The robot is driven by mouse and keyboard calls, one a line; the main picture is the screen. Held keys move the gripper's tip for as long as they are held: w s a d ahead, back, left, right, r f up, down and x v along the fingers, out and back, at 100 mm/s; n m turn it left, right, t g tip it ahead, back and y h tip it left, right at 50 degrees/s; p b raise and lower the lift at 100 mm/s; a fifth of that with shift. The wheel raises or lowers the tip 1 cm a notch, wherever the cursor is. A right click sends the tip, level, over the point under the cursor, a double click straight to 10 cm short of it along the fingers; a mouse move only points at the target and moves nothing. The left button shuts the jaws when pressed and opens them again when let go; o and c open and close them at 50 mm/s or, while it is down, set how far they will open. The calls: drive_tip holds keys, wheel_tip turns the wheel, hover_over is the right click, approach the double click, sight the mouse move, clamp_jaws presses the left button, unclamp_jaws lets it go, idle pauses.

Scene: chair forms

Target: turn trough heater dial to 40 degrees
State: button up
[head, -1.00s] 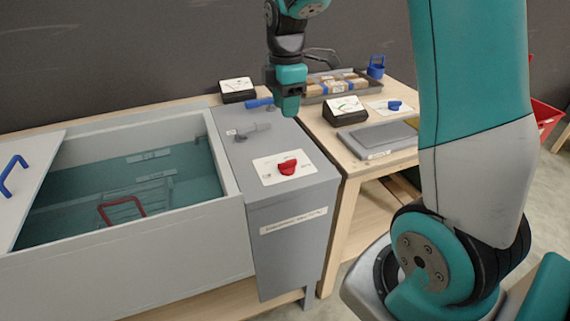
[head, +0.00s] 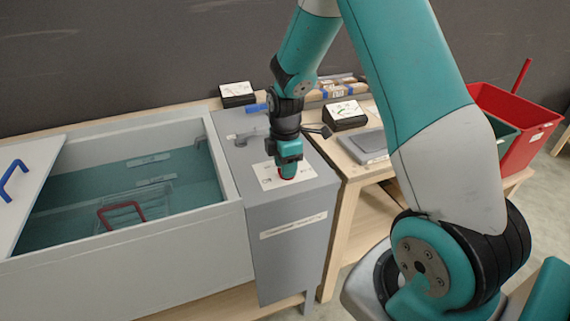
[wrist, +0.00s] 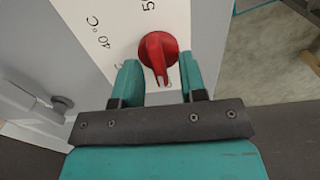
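The red heater dial (wrist: 157,55) sits on a white label plate (wrist: 103,22) printed with "40°C" and a partly cut-off "5". The dial's ridge points down in the wrist view, toward my gripper. My gripper (wrist: 160,75) is open, its two teal fingers apart, with the dial's lower end between or just ahead of the tips. In the head view my gripper (head: 287,173) is over the dial and hides most of it, on top of the grey heater box (head: 285,205). The trough (head: 125,205) holds water, left of the box.
A grey valve lever (head: 248,136) and a blue handle (head: 257,108) are on the box behind my gripper.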

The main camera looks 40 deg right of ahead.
drive_tip(key=shift+c, duration=0.2)
clamp_jaws()
drive_tip(key=shift+m, duration=0.3)
drive_tip(key=m+p, duration=0.1)
drive_tip(key=m, duration=0.3)
drive_tip(key=shift+w+r+m, duration=0.1)
drive_tip(key=shift+w+m, duration=0.05)
drive_tip(key=shift+m, duration=0.15)
drive_tip(key=m, duration=0.2)
drive_tip(key=m+p, duration=0.1)
drive_tip(key=m, duration=0.2)
drive_tip(key=shift+w+d, duration=0.1)
drive_tip(key=shift+d, duration=0.1)
drive_tip(key=m+p, duration=0.1)
drive_tip(key=m, duration=0.5)
drive_tip(key=shift+d+m, duration=0.15)
drive_tip(key=shift+m, duration=0.25)
drive_tip(key=m, duration=0.6)
drive_tip(key=shift+d+m+p, duration=0.15)
drive_tip(key=shift+m+p, duration=0.15)
